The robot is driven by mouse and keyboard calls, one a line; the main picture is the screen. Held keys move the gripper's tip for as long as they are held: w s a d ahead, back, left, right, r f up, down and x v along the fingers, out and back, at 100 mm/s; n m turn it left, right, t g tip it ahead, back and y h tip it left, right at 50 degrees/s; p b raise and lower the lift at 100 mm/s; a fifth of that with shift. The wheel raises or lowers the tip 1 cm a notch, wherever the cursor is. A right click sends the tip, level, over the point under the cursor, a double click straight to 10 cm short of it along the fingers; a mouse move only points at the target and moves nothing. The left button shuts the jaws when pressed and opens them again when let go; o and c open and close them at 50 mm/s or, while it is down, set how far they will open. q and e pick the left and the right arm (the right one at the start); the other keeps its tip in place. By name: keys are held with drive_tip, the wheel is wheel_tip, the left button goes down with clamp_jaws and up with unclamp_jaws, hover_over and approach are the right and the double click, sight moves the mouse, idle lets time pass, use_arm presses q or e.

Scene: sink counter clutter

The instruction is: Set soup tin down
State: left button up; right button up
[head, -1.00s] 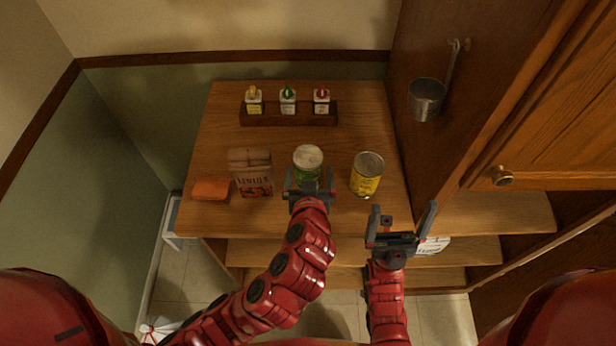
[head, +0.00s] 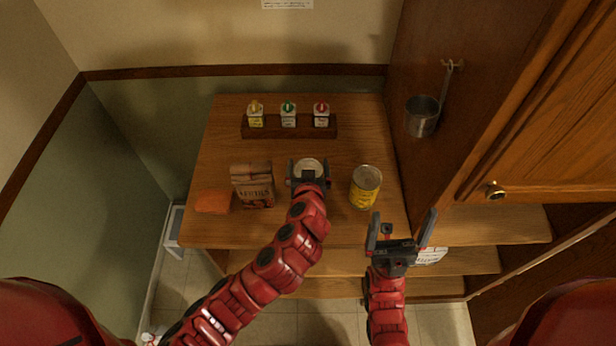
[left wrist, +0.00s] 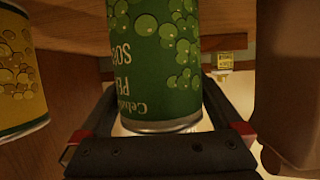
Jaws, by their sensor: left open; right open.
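The soup tin (head: 308,166) is a green can with a pale lid, upright over the wooden counter in the head view. In the left wrist view the green tin (left wrist: 160,60) appears upside down, with pea soup lettering and round green shapes. My left gripper (head: 308,174) is open, with a finger on each side of the tin near its lid end. The tin's lower end is hidden, so I cannot see its contact with the counter. My right gripper (head: 400,235) is open and empty, in front of the counter's right side.
A yellow tin (head: 365,187) stands close right of the soup tin. A carton (head: 252,186) and an orange sponge-like block (head: 213,202) are left. A wooden rack (head: 270,132) with three small bottles is behind. A metal ladle (head: 422,116) hangs on the right cabinet.

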use_arm(q)
drive_tip(key=shift+c, duration=0.3)
drive_tip(key=c, duration=1.4)
clamp_jaws()
drive_tip(key=shift+w+r, duration=0.1)
